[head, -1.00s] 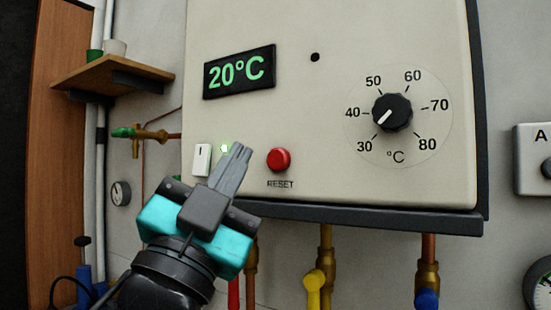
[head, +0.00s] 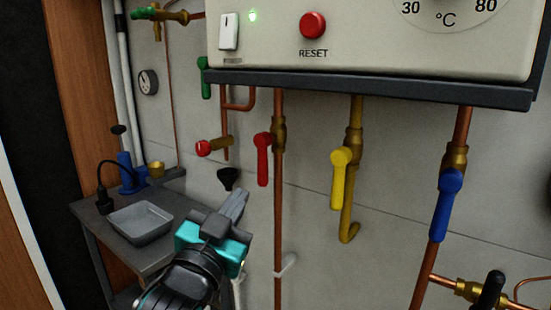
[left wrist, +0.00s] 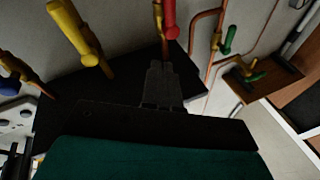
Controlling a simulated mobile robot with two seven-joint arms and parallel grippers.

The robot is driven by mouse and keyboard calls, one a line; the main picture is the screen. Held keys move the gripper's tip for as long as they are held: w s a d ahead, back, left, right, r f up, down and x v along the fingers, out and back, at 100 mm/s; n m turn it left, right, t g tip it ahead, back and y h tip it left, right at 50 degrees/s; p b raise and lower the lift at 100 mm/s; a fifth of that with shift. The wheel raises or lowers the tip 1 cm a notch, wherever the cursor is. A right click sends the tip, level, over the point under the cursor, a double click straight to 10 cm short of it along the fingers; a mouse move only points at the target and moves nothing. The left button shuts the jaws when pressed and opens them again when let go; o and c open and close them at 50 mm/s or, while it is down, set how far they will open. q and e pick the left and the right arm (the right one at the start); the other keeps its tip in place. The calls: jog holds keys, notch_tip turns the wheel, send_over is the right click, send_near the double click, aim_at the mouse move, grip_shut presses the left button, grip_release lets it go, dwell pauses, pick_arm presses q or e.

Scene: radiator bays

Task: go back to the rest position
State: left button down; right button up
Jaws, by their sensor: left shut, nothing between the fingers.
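My left gripper (head: 234,207) is shut and empty. In the head view it is low, in front of the wall below the boiler (head: 380,45), apart from the pipes and beside a small black funnel (head: 229,178). In the left wrist view its closed fingers (left wrist: 162,85) point toward the boiler's dark underside and the valve handles. The red reset button (head: 313,25) and the white switch (head: 228,31), with a lit green light beside it, show on the boiler front. My right gripper is not in view.
Below the boiler hang a red handle (head: 263,160), a yellow handle (head: 339,178) and a blue handle (head: 446,205) on pipes. A side table (head: 105,235) at the left holds a grey tray (head: 140,224) and a blue pump (head: 127,172).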

pick_arm(q)
jog(key=s+a+f+n+g+y, duration=0.1)
jog(key=s+a+f+g, duration=0.1)
jog(key=f, duration=0.8)
jog(key=s+a+f+n+g+y, duration=0.1)
jog(key=s+a+f+n+g, duration=0.15)
jog(key=f, duration=0.75)
jog(key=s+a+f+g+y, duration=0.1)
jog(key=s+a+f+g, duration=0.1)
jog(key=s+f, duration=0.5)
jog(key=s+a+f+n+g+y, duration=0.1)
jog(key=s+a+f+g, duration=0.1)
jog(key=s+a+f, duration=0.3)
jog(key=s+f, duration=0.3)
jog(key=f, duration=0.4)
jog(key=shift+s+g, duration=0.3)
jog(key=shift+g, duration=0.05)
